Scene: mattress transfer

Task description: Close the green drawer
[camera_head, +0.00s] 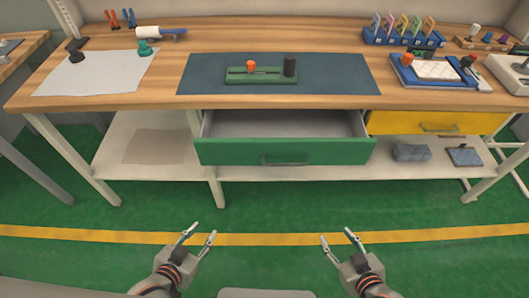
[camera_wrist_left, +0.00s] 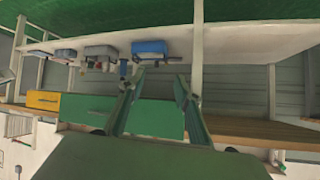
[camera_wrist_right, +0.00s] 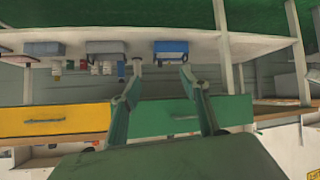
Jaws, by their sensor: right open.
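The green drawer (camera_head: 284,152) is pulled out from under the wooden workbench, and its empty inside shows. Its handle (camera_head: 285,160) is on the front face. My left gripper (camera_head: 199,234) is open and empty in front of the drawer, low and to the left of the handle. My right gripper (camera_head: 340,239) is open and empty, low and to the right of the handle. Neither touches the drawer. The green drawer front also shows upside down in the left wrist view (camera_wrist_left: 155,118) and in the right wrist view (camera_wrist_right: 165,117), beyond the fingers.
A yellow drawer (camera_head: 438,122) is shut to the right. The workbench top (camera_head: 160,98) carries a dark mat (camera_head: 340,75) with a green block holder, and several tools. A white lower shelf (camera_head: 255,175) runs below. The green floor between my grippers and the bench is clear.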

